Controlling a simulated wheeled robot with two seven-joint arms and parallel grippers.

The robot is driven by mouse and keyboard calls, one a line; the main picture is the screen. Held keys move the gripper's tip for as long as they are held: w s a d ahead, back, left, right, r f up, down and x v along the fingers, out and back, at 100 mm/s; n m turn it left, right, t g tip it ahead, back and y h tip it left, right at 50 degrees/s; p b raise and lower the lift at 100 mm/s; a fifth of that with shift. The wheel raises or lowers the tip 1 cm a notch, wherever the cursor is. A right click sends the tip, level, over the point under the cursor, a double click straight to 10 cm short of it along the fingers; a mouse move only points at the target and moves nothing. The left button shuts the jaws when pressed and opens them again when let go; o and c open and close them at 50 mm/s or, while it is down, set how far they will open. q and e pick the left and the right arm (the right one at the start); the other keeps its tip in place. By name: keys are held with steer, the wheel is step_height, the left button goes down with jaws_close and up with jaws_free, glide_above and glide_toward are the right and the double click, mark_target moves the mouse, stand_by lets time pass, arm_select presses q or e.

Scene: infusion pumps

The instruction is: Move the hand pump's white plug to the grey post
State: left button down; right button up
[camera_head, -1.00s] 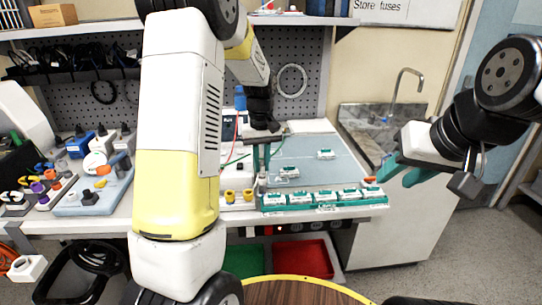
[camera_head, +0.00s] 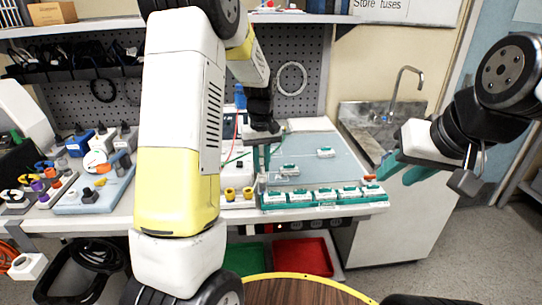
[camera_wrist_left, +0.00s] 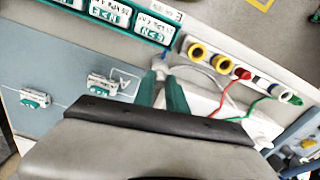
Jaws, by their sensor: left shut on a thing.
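My left gripper (camera_head: 261,168) points down over the bench, beside the white terminal strip. In the left wrist view its teal fingers (camera_wrist_left: 163,84) are shut on a small pale plug (camera_wrist_left: 160,70), which looks like the white plug; the fingers partly hide it. A white hose (camera_wrist_left: 205,73) runs close by. The strip (camera_wrist_left: 225,63) carries yellow sockets, a red plug (camera_wrist_left: 243,74) and a green plug (camera_wrist_left: 293,99). I cannot clearly make out the grey post or whether the held plug touches anything. My right gripper (camera_head: 395,170) is open and empty at the right, away from the bench.
A teal rack of white modules (camera_head: 325,196) lies along the bench front, right of the left gripper. Loose modules (camera_head: 326,152) lie on the blue-grey mat (camera_head: 340,170). A blue tray (camera_head: 95,197) with parts stands at the left. A sink (camera_head: 370,122) is at the right.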

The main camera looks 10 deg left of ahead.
arm_select(q)
steer(key=shift+f, duration=0.1)
steer(key=c, duration=1.3)
jaws_free()
steer(key=shift+o, duration=0.3)
steer(key=o, duration=0.4)
steer(key=shift+o, duration=0.2)
steer(key=shift+r, duration=3.55)
